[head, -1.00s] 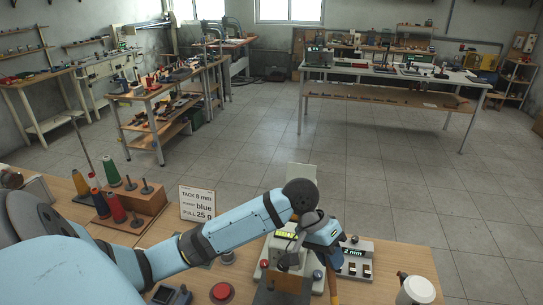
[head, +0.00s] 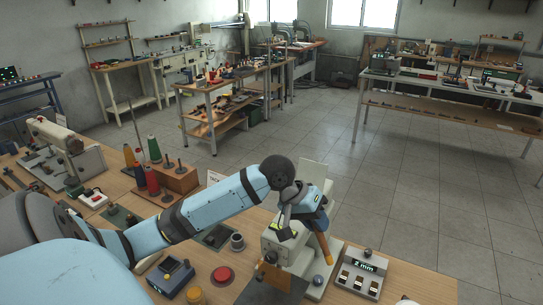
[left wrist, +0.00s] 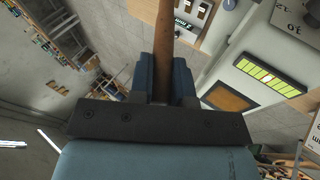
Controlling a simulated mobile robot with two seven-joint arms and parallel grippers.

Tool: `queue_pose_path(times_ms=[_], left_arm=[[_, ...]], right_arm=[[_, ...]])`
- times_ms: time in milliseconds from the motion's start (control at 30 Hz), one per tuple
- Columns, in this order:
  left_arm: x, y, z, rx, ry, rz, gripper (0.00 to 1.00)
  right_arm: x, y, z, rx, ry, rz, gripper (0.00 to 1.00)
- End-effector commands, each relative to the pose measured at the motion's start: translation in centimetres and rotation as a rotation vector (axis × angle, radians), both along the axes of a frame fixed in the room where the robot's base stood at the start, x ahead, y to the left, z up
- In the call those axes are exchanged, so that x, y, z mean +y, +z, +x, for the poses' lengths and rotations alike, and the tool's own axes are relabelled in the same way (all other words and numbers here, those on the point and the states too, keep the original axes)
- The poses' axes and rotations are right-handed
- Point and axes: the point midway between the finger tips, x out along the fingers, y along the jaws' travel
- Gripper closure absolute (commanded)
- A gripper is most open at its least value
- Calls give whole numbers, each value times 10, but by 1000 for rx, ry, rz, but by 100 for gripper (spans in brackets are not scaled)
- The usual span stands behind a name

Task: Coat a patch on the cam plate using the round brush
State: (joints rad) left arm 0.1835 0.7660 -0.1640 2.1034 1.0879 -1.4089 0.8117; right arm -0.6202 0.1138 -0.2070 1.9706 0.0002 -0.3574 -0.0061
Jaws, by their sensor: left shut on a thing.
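My left gripper (head: 318,226) is over the bench, beside the pale machine (head: 287,255). It is shut on a wooden-brown rod, which looks like the handle of the round brush (head: 324,246). In the left wrist view the rod (left wrist: 164,30) runs up between the blue fingers (left wrist: 162,78); its bristle end is not visible. The machine shows in the left wrist view with a lit green-yellow display (left wrist: 270,75) and an orange-brown patch (left wrist: 230,98). I cannot tell for sure which part is the cam plate. My right gripper is not in view.
Thread spools (head: 152,181) stand farther left. The floor beyond is clear.

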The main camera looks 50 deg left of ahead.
Motion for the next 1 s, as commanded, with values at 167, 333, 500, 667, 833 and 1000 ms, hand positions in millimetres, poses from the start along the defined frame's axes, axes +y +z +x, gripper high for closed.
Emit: queue_pose_path(times_ms=[167, 333, 500, 667, 833, 1000], left_arm=[[85, 30, 15, -146, 349, 64, 100], [137, 79, 17, -249, 606, 134, 100], [162, 117, 13, -304, 751, 187, 100], [169, 129, 10, -316, 794, 204, 100], [169, 121, 10, -315, 798, 207, 100], [169, 102, 10, -314, 797, 207, 100]], right_arm=[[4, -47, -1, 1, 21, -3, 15], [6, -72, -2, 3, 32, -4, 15], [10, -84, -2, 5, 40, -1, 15], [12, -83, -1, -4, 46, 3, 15], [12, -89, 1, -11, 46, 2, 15], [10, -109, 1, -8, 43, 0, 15]])
